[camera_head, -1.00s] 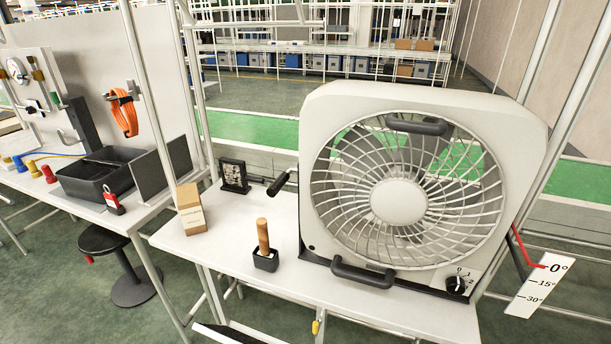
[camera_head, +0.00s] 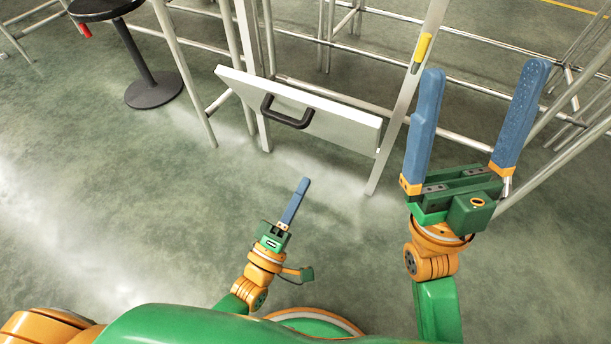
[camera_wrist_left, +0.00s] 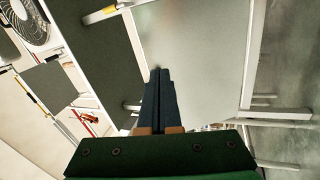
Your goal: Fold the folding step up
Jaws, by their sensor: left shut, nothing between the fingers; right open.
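The folding step is a white panel (camera_head: 340,125) with a black bar handle (camera_head: 287,113) on its front face. In the head view it sits low at the table frame, sloping down to the right; its exact angle is hard to judge. My left gripper (camera_head: 304,182) is shut and empty, below the panel in the picture and apart from the handle. Its closed fingers also show in the left wrist view (camera_wrist_left: 159,75), before a large grey surface that I cannot identify surely. My right gripper (camera_head: 487,68) is open and empty, right of the panel.
A yellow-handled part (camera_head: 422,50) is on the white table leg right of the panel. A black round stool (camera_head: 150,85) stands at the upper left. Frame rails run behind the panel. The floor left of my left gripper is clear. The left wrist view shows the fan (camera_wrist_left: 30,25).

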